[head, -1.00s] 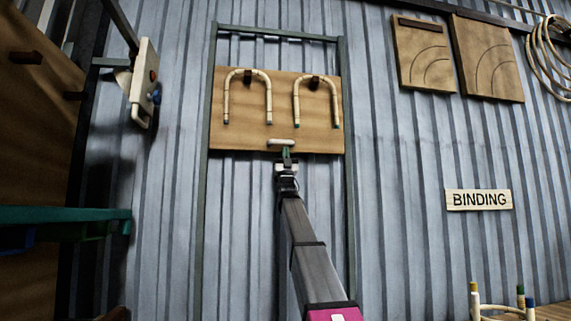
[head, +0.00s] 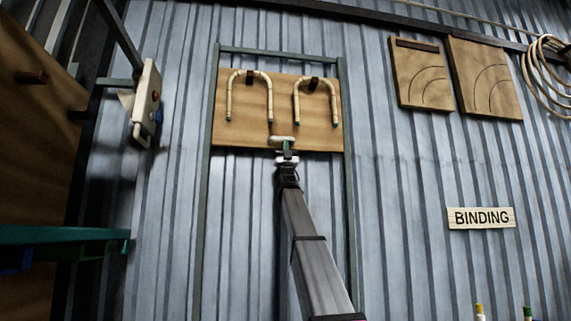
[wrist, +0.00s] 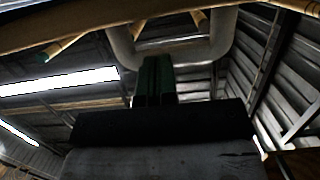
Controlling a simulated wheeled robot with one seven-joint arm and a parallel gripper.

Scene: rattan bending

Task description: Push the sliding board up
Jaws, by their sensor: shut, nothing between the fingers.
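The sliding board (head: 243,133) is a wooden panel between two green vertical rails on the corrugated wall. Its top edge is a little below the frame's top bar (head: 285,52). Two bent rattan pieces (head: 231,98) hang on pegs on it. A cream handle (head: 282,139) sits at its bottom edge; in the wrist view it is a pale loop (wrist: 222,38) ahead of the fingers. My gripper (head: 286,148) is shut and empty, its green fingertips (wrist: 154,78) at the handle from below. They appear to touch it, but the exact contact is hidden.
Two carved boards (head: 485,85) and a coil of rattan hang at upper right. A BINDING sign (head: 481,217) is at right. The wall below the board is clear.

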